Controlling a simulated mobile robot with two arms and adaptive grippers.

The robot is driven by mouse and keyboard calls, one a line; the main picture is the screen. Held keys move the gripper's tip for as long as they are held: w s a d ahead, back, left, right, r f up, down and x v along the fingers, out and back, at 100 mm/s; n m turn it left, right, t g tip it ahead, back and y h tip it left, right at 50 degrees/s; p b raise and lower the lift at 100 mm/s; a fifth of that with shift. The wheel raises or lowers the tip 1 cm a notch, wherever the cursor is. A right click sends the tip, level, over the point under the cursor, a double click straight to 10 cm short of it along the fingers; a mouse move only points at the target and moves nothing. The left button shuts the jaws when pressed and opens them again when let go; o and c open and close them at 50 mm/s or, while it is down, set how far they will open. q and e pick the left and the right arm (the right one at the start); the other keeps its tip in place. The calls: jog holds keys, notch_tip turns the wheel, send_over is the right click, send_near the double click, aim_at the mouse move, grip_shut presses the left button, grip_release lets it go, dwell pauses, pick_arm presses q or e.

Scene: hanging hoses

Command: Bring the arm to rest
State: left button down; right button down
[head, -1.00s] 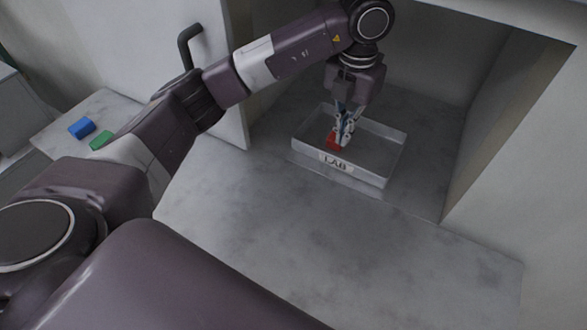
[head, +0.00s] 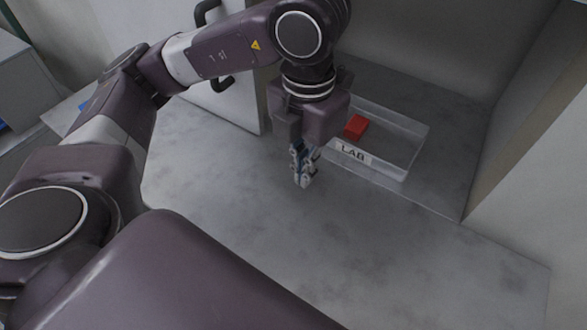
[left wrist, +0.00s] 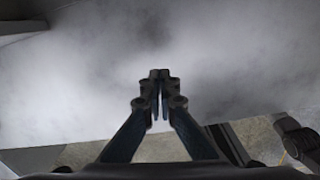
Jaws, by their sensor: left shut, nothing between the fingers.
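My left gripper (head: 304,184) is shut and empty. In the head view it points down over the grey counter, in front of and to the left of the clear tray. In the left wrist view its closed fingertips (left wrist: 160,76) meet above the bare grey surface. My right gripper does not show in either view.
A clear tray (head: 408,158) labelled LAB stands inside the cabinet opening with a red block (head: 356,127) in it. An open white door (head: 238,105) with a dark handle stands behind my arm. The counter (head: 400,255) in front is clear.

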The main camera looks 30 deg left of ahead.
pick_arm(q)
jog(key=shift+s+a, duration=0.2)
jog(key=shift+s, duration=1.2)
